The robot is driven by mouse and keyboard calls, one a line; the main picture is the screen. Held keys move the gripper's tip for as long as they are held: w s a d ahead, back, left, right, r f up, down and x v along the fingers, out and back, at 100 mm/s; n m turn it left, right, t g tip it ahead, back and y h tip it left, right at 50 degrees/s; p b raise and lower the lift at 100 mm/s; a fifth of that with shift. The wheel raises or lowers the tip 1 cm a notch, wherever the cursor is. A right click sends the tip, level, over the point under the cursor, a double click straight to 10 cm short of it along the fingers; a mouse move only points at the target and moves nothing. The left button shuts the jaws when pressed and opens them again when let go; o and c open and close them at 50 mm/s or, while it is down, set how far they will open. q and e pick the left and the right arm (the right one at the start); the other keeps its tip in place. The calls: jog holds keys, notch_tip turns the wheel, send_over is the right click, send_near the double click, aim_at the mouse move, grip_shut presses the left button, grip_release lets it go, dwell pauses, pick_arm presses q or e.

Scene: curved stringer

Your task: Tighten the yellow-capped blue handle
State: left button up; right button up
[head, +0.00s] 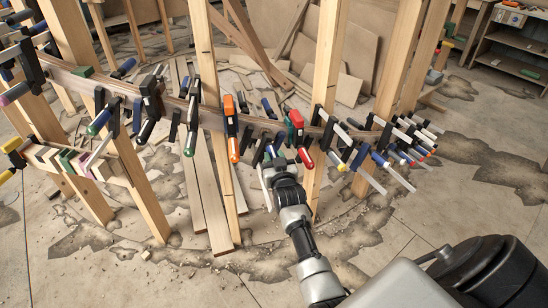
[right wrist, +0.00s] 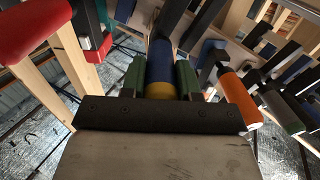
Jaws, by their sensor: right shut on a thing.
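In the right wrist view, a blue handle (right wrist: 160,62) with a yellow cap (right wrist: 160,90) stands between the two green finger pads of my right gripper (right wrist: 160,78). The pads press on it from both sides, and the yellow cap faces the gripper's body. In the head view, my right gripper (head: 270,165) reaches up to the row of clamps near the middle of the curved beam. It largely hides the held handle there. My left gripper is not in view.
The curved wooden beam (head: 215,117) carries several clamps and stands on wooden posts. An orange-handled clamp (head: 232,130) and a red-handled clamp (head: 297,130) flank my right gripper closely. Long planks (head: 207,200) lie to its left. Cracked floor (head: 400,215) is open at the right.

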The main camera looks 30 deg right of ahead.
jog(key=shift+f, duration=0.2)
jog(key=o, duration=0.9)
jog(key=shift+r, duration=0.15)
jog(key=v, duration=1.1)
jog(key=shift+p, duration=0.4)
jog(key=shift+s, duration=0.1)
jog(key=p+v, duration=0.2)
jog(key=shift+s+a, duration=0.15)
jog(key=shift+s, duration=0.2)
